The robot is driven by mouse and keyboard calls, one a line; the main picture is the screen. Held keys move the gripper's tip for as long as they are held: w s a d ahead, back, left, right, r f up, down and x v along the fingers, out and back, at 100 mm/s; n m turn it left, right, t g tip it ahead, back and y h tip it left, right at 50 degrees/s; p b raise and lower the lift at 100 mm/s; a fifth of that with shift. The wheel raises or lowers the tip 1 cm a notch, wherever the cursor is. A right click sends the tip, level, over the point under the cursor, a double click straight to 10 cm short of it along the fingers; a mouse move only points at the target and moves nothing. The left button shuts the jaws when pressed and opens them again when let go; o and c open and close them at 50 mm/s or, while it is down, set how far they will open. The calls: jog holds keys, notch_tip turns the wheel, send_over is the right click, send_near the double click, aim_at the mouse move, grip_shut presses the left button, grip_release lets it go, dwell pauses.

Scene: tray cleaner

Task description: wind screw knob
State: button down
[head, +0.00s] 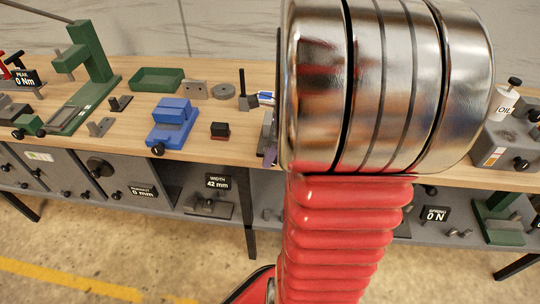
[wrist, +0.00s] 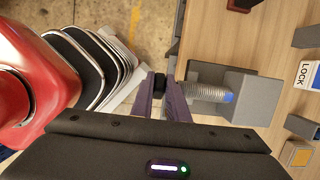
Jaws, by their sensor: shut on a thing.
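In the wrist view, a threaded metal screw (wrist: 205,92) with a blue tip runs through a grey block fixture (wrist: 240,108) on the wooden bench. A small black knob (wrist: 160,84) is at the screw's near end, over the bench edge. My gripper (wrist: 161,88) has its two purple fingers on either side of the knob and is shut on it. In the head view, my arm hides most of this spot; only a sliver of my purple gripper finger (head: 270,157) shows at the bench's front edge.
A LOCK label (wrist: 305,75) and an orange square (wrist: 299,156) are right of the block. On the bench in the head view are a blue vise (head: 171,125), a green tray (head: 157,80), a green press (head: 95,60) and an oil bottle (head: 502,104). Lower shelves hold labelled fixtures.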

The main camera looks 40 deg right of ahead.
jog(key=g+h, duration=0.3)
jog(key=g, duration=0.1)
jog(key=shift+w+a+f, duration=0.2)
jog(key=shift+w+a, duration=0.15)
jog(key=shift+a, duration=0.05)
jog(key=g+h, duration=0.2)
jog(key=g, duration=0.1)
jog(key=f+g+h, duration=0.1)
jog(key=shift+w+a+g+h, duration=0.2)
jog(key=shift+a+g+h, duration=0.1)
jog(key=shift+g, duration=0.1)
jog(key=c, duration=2.4)
grip_release()
jog(key=g+h, duration=0.1)
jog(key=g, duration=0.1)
jog(key=f+g+h, duration=0.1)
jog(key=g+h, duration=0.1)
jog(key=shift+o, duration=0.7)
jog(key=g+h, duration=0.2)
jog(key=g, duration=0.1)
jog(key=shift+d+f+h, duration=0.1)
jog(key=shift+f+h, duration=0.15)
jog(key=shift+h, duration=0.05)
jog(key=o, duration=0.5)
jog(key=shift+c, duration=1.2)
jog(key=shift+r, duration=0.1)
